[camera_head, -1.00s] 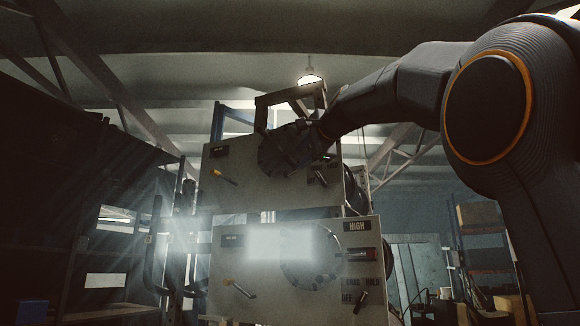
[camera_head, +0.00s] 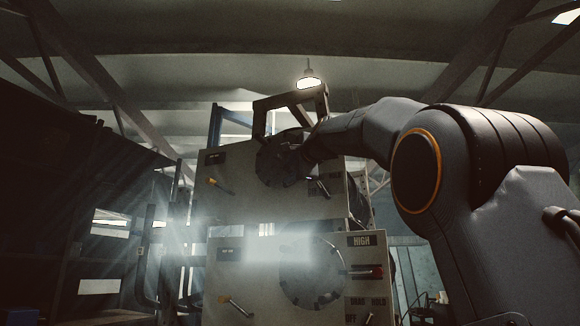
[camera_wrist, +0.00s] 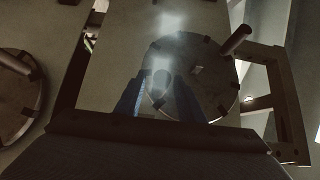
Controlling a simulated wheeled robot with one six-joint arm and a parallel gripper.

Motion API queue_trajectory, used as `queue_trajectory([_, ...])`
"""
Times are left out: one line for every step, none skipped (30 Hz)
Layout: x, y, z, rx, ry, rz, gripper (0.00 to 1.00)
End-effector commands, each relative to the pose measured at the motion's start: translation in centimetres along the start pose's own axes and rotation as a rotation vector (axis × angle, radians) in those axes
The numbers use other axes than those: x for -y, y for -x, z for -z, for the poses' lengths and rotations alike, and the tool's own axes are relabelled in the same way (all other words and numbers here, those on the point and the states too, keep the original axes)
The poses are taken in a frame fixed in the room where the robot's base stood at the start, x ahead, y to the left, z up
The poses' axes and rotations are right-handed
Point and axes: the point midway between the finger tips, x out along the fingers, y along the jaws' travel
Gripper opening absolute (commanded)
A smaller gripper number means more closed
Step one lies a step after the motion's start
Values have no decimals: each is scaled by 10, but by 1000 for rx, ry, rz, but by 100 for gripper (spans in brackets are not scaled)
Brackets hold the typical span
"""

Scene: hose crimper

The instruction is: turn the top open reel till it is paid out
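The top open reel is a dark round disc (camera_head: 280,160) on the upper pale panel in the head view. It fills the middle of the wrist view as a grey disc (camera_wrist: 205,75) with dark clips at its rim and a peg (camera_wrist: 236,40) standing out near its edge. My gripper (camera_wrist: 157,88) is in front of this disc, with two bluish fingers apart. A dark rounded shape shows between them; I cannot tell whether they grip it. In the head view my arm hides the reel's right edge.
A metal frame (camera_head: 290,103) rises above the top reel. Dark shelving (camera_head: 90,210) stands at left.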

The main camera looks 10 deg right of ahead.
Motion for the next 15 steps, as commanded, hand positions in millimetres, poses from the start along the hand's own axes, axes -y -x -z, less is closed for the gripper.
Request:
queue_trajectory([1,-2,-1,1,0,0,35])
queue_trajectory([1,-2,-1,1,0,1,35])
queue_trajectory([0,-3,-1,1,0,1,35])
queue_trajectory([0,-3,-1,2,0,1,35])
queue_trajectory([0,-4,-1,2,1,1,35])
queue_trajectory([0,-4,-2,2,1,1,35])
queue_trajectory([0,-4,-2,2,1,1,35])
queue_trajectory([0,-4,-2,2,1,1,35])
queue_trajectory([0,-4,-2,2,1,1,35])
queue_trajectory([0,-4,-2,2,1,1,35])
queue_trajectory([0,-4,-2,2,1,1,30])
queue_trajectory([0,-4,-2,3,1,0,24])
queue_trajectory([0,-4,-2,3,0,0,18])
queue_trajectory([0,-4,-2,3,0,0,13])
queue_trajectory([0,-4,-2,3,1,0,7])
